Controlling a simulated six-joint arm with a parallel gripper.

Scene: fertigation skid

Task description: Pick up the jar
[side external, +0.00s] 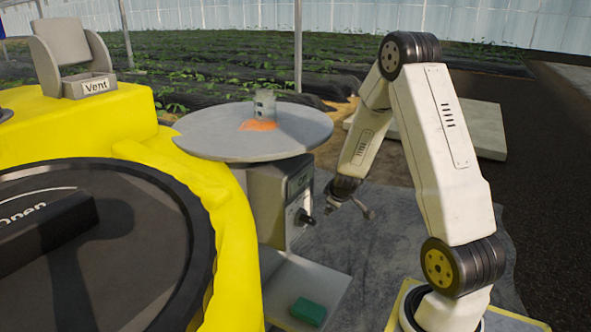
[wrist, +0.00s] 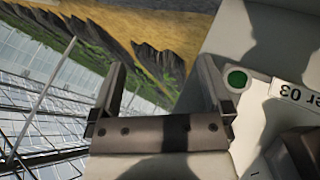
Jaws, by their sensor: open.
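The jar (side external: 265,104) is a small, pale grey, upright cylinder on the round grey plate (side external: 215,140), beside an orange patch. My gripper (side external: 350,206) hangs lower than the plate and to its right, well apart from the jar, beside the grey box under the plate. In the wrist view my gripper (wrist: 162,75) has its two fingers spread with nothing between them. The jar does not show in the wrist view.
The grey box (side external: 262,205) carries a dark knob (side external: 303,217). A green block (side external: 308,311) lies on a low shelf (side external: 285,285). A yellow tank (side external: 228,250) with a black lid stands left. The wrist view shows a green button (wrist: 236,79) and a label (wrist: 296,97).

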